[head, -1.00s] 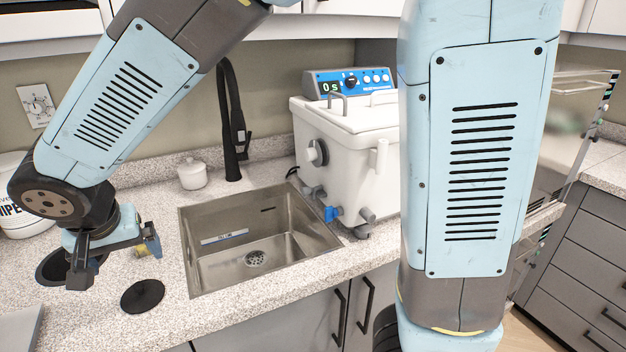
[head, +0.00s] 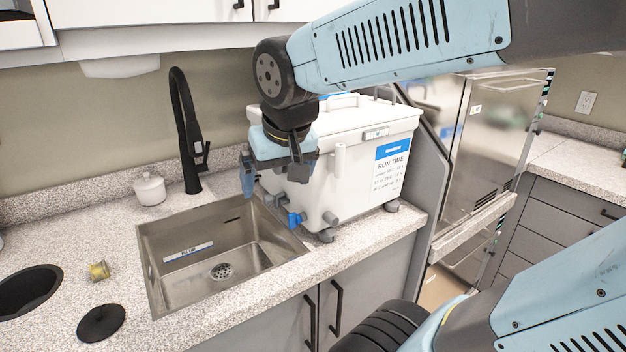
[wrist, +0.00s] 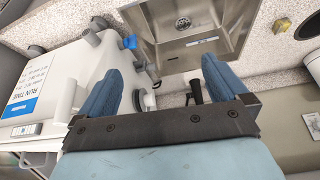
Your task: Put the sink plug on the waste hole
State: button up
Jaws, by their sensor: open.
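The waste hole (head: 221,271) is a round metal drain in the sink floor, uncovered. It also shows in the wrist view (wrist: 183,23). My gripper (head: 274,172) is open and empty, raised beyond the sink's back right corner, in front of the white bath. Its two blue fingers stand wide apart in the wrist view (wrist: 160,82). The plug is out of sight in the wrist view.
The steel sink (head: 150,250) has a black tap (head: 187,140) behind it. The white bath (head: 345,160) with knobs stands right. A small yellow object (head: 99,270), a black-rimmed counter opening (head: 28,290) and a white pot (head: 149,189) are left. The counter's front left is mostly clear.

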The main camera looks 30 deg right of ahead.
jog(key=s+d, duration=0.4)
jog(key=shift+s+d+r+t, duration=0.2)
jog(key=shift+s+d+t, duration=0.1)
jog(key=shift+s, duration=0.05)
